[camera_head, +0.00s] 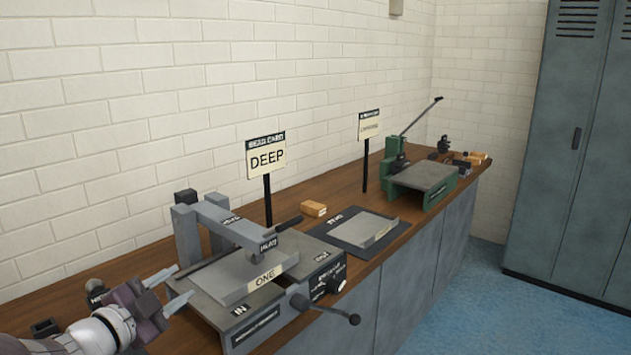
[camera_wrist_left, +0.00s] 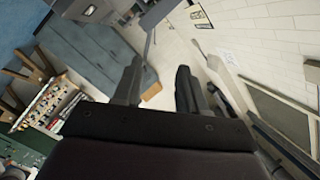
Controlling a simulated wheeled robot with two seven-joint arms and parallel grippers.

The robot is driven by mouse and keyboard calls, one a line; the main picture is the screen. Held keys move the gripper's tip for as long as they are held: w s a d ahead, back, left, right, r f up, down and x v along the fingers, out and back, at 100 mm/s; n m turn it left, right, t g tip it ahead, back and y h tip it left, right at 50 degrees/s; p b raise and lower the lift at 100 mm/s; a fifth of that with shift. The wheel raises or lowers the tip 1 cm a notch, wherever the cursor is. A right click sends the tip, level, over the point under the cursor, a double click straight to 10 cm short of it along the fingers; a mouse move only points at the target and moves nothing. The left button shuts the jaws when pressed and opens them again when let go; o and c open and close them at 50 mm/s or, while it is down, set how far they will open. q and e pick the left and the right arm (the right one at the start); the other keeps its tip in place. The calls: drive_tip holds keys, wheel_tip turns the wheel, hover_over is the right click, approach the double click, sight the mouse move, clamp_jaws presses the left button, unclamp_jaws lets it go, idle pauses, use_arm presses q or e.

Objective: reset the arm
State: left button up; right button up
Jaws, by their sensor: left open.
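My left gripper (camera_head: 168,289) comes in from the lower left in the head view, in front of the left end of the grey machine (camera_head: 222,270). Its two fingers also show in the left wrist view (camera_wrist_left: 157,85), spread apart with nothing between them. The gripper is open and empty. I cannot tell whether it touches the machine's edge. My right gripper is not in either view.
The wooden bench (camera_head: 130,262) runs along the brick wall. On it stand a "DEEP" sign (camera_head: 266,155), a dark mat (camera_head: 352,236), a wooden block (camera_head: 314,208) and a green lever machine (camera_head: 415,182). A lever (camera_head: 340,317) juts past the front edge. Blue floor (camera_head: 460,285) lies clear before a grey locker (camera_head: 580,150).

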use_arm(q)
drive_tip(key=s+f+n+g+y, duration=0.1)
drive_tip(key=f+n+g+y, duration=0.1)
drive_tip(key=f+n, duration=0.1)
drive_tip(key=s+f+n+g+y, duration=0.1)
drive_tip(key=s+f+n+y, duration=0.1)
drive_tip(key=f+n, duration=0.2)
drive_tip(key=s+f+n+g+y, duration=0.2)
drive_tip(key=f+n+y, duration=0.1)
drive_tip(key=f, duration=0.3)
drive_tip(key=shift+a+f+n+g, duration=0.15)
drive_tip(key=shift+a+n+g, duration=0.15)
drive_tip(key=shift+n, duration=0.1)
drive_tip(key=s+d+f+n+g, duration=0.2)
drive_tip(key=s+d+f+g, duration=0.15)
drive_tip(key=s, duration=0.45)
drive_tip(key=s+d+f+n+g, duration=0.2)
drive_tip(key=s+d+f+g, duration=0.1)
drive_tip(key=s+f+g, duration=0.3)
wheel_tip(320, 180, up, 20)
drive_tip(key=s+p, duration=0.2)
drive_tip(key=p, duration=1.7)
drive_tip(key=shift+a+f+t, duration=0.15)
drive_tip(key=shift+t, duration=0.3)
